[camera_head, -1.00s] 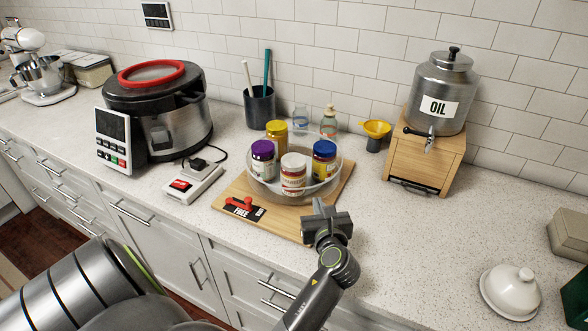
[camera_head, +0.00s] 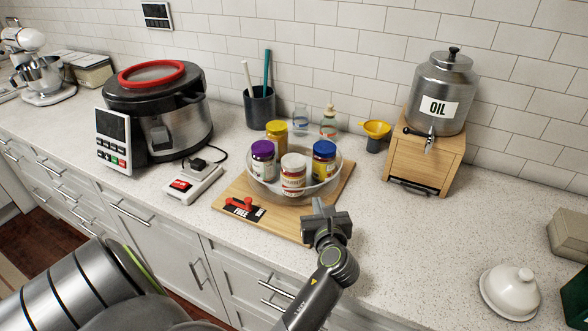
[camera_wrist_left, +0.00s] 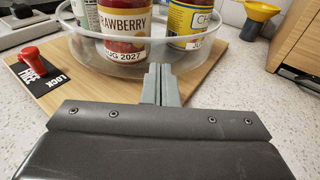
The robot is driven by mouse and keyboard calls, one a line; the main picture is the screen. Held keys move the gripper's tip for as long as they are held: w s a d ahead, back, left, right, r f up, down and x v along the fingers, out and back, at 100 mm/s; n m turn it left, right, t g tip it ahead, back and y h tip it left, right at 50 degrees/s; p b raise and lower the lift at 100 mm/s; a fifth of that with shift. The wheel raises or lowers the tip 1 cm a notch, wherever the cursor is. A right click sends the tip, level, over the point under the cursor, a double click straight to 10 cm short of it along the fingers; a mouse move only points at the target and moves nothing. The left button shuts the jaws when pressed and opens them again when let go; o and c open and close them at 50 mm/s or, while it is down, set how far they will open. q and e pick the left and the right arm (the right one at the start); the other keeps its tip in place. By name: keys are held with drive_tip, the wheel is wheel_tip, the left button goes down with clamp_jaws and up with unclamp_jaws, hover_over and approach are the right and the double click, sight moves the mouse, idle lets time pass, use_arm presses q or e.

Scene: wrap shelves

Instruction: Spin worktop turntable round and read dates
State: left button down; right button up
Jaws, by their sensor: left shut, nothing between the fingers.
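The clear round turntable (camera_head: 262,186) sits on a wooden board (camera_head: 340,190) and carries jars with purple (camera_head: 262,147), yellow (camera_head: 276,128), white (camera_head: 293,160) and blue (camera_head: 324,147) lids. My left gripper (camera_head: 321,206) is shut and empty at the turntable's front right; in the left wrist view its fingertips (camera_wrist_left: 160,68) overlap the near rim, and I cannot tell whether they touch. There the strawberry jar (camera_wrist_left: 124,30) reads "AUG 2027". The other dates are unreadable. A red lever (camera_head: 238,203) sits by a FREE/LOCK plate (camera_wrist_left: 40,75).
A large cooker (camera_head: 158,110) and a switch box (camera_head: 193,184) stand left of the board. A utensil cup (camera_head: 260,108), bottles and a yellow funnel (camera_head: 376,129) stand behind. An oil dispenser (camera_head: 440,90) on a wooden stand is at right. Counter right of my gripper is clear up to a white dish (camera_head: 511,292).

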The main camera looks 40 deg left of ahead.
sight(289, 195)
use_arm(q)
drive_tip(key=shift+w+a+p, duration=0.45)
drive_tip(key=shift+a+p, duration=0.05)
drive_tip(key=shift+a, duration=0.35)
drive_tip(key=shift+s+a+r+p, duration=0.15)
drive_tip(key=shift+s+a+p, duration=0.2)
drive_tip(key=shift+s+p, duration=0.3)
drive_tip(key=shift+s+a+p, duration=0.45)
drive_tip(key=shift+s+p, duration=0.25)
drive_tip(key=shift+a, duration=0.1)
drive_tip(key=shift+s+a+p, duration=0.95)
drive_tip(key=shift+a+p, duration=0.1)
drive_tip(key=shift+a, duration=0.15)
drive_tip(key=shift+d, duration=0.1)
